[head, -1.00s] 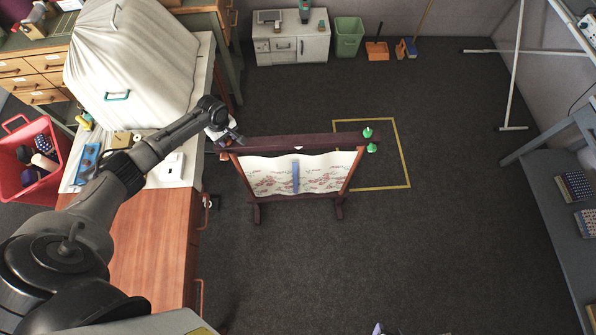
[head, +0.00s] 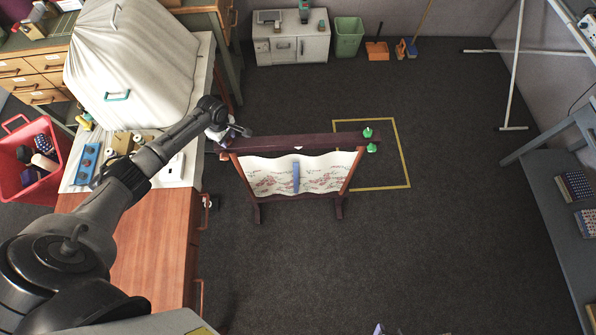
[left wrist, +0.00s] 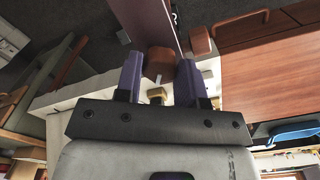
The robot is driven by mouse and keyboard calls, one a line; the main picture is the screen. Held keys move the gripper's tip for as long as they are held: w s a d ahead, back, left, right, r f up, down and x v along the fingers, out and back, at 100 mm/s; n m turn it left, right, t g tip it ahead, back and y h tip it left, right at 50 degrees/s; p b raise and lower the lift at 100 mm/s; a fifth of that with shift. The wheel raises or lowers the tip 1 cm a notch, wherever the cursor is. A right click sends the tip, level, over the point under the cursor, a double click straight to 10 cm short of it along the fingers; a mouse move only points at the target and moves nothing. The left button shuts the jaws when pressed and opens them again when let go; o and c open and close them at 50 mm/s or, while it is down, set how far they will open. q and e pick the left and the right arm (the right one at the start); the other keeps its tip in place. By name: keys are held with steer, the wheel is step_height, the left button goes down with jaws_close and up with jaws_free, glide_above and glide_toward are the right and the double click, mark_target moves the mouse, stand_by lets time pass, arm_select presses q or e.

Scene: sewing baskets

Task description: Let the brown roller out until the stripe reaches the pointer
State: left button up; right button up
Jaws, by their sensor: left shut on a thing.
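The dark wooden frame (head: 330,143) stands on the floor with a patterned white cloth (head: 325,172) hung across it. A blue stripe (head: 295,178) runs up the cloth. A white pointer (head: 298,148) sits on the top bar; the stripe's upper end lies below it and slightly left in the picture. My left gripper (head: 238,131) is at the frame's left end. In the left wrist view its purple fingers (left wrist: 158,78) are either side of a brown knob (left wrist: 158,62), shut on it. A second brown knob (left wrist: 200,40) is beside it. Of my right gripper, only a possible purple tip shows at the bottom edge.
Green knobs (head: 367,132) are at the frame's right end. The wooden cabinet (head: 150,235) and covered white machine (head: 140,65) stand at left. A yellow floor outline (head: 405,155) lies behind and right of the frame. The dark floor in front is clear.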

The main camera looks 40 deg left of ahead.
arm_select(q)
steer(key=shift+n, duration=0.7)
steer(key=shift+d+n, duration=0.1)
steer(key=shift+n, duration=0.5)
steer(key=o, duration=0.6)
steer(key=shift+r, duration=3)
